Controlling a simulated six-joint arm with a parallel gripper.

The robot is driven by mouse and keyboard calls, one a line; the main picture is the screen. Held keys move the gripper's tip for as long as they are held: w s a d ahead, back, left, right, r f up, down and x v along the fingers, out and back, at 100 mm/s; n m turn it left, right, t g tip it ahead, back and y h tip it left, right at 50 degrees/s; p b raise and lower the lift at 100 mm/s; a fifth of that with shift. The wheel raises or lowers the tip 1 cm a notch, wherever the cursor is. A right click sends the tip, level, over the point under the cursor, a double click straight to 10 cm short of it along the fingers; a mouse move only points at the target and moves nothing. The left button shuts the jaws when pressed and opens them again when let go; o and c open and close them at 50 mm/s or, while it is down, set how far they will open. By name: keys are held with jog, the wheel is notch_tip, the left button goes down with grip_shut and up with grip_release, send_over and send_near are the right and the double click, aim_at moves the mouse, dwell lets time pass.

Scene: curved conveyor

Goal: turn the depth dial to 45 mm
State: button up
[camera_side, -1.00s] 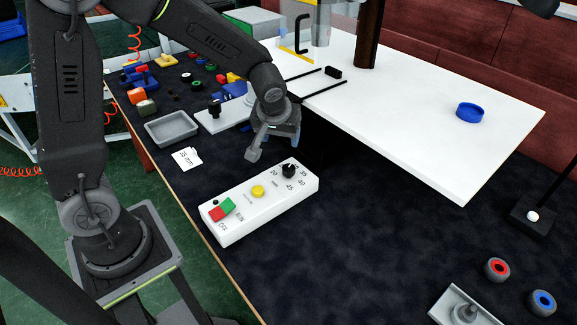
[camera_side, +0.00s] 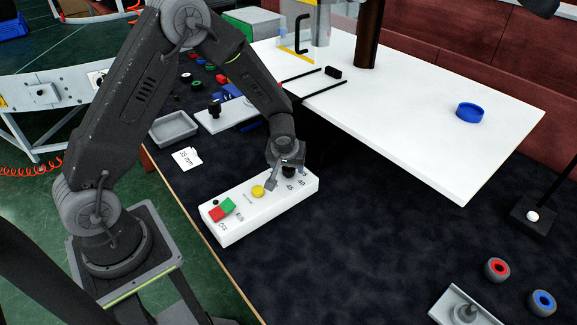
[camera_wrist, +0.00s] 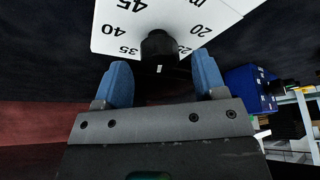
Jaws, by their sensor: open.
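The white control box (camera_side: 236,225) lies on the dark table, with printed numbers around its black depth dial (camera_side: 289,172). My gripper (camera_side: 283,183) is over the dial end and partly hides it in the side view. In the wrist view the dial (camera_wrist: 158,44) is ahead of and between the blue fingertips of my open gripper (camera_wrist: 162,76), with gaps on both sides. The numbers 20, 25, 35, 40 and 45 show around it. A small white mark on the dial faces the lower edge of the picture, between 35 and 25.
The box also carries a yellow button (camera_side: 257,192), a green and red switch (camera_side: 222,210) and a small black knob. A printed card (camera_side: 187,158) and grey tray (camera_side: 174,128) lie behind. The white table (camera_side: 420,130) stands to the right.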

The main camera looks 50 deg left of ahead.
jog(key=shift+w+a+f, duration=0.15)
jog(key=shift+a+f, duration=0.05)
jog(key=shift+f, duration=0.45)
jog(key=shift+c, duration=0.5)
jog(key=c, duration=0.8)
jog(key=shift+m+t+h, duration=0.3)
jog(key=shift+m+h, duration=0.6)
jog(key=shift+m, duration=1.3)
jog(key=shift+c, duration=0.2)
jog(key=o, duration=0.9)
jog(key=shift+o, duration=0.2)
jog(key=shift+r, duration=0.1)
jog(key=v, duration=1.3)
jog(key=shift+s+r, duration=0.25)
